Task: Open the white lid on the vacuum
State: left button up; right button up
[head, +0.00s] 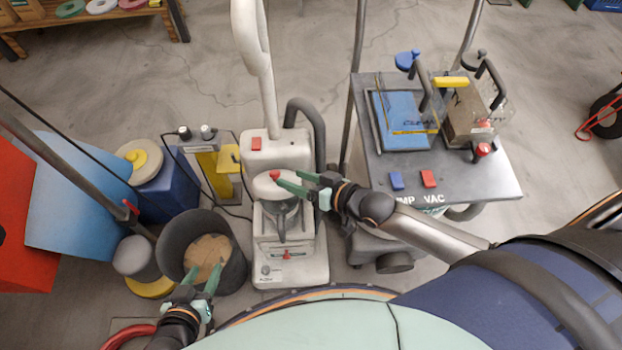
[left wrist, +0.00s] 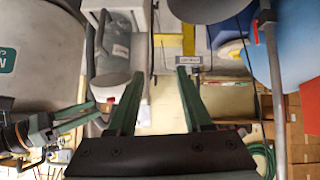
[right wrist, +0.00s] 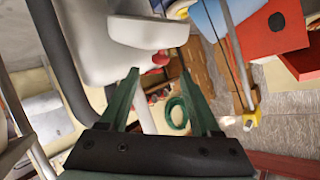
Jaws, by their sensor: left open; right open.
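The white and grey vacuum (head: 290,145) stands upright at the centre of the head view. Its round white lid (head: 266,190) looks closed over a clear canister (head: 282,218), with a red knob (head: 275,175) on top. My right gripper (head: 287,178) is open and empty at the lid's right side, fingertips close to the knob. In the right wrist view the red knob (right wrist: 160,57) shows just past the gap between the fingertips; contact cannot be told. My left gripper (head: 204,275) is open and empty over the front of a grey bucket (head: 176,250).
A pump cart (head: 480,182) with blue and brown pads stands right of the vacuum. A dark hose (head: 316,125) curves behind the vacuum. A blue bin (head: 172,190), a yellow-fronted box (head: 212,175) and a light blue panel (head: 75,195) stand left.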

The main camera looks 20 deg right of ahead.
pick_arm(q)
jog(key=shift+s+a+f+p, duration=0.1)
jog(key=shift+s+a+p, duration=0.3)
jog(key=shift+s, duration=0.1)
pick_arm(e)
jog(key=v, duration=0.5)
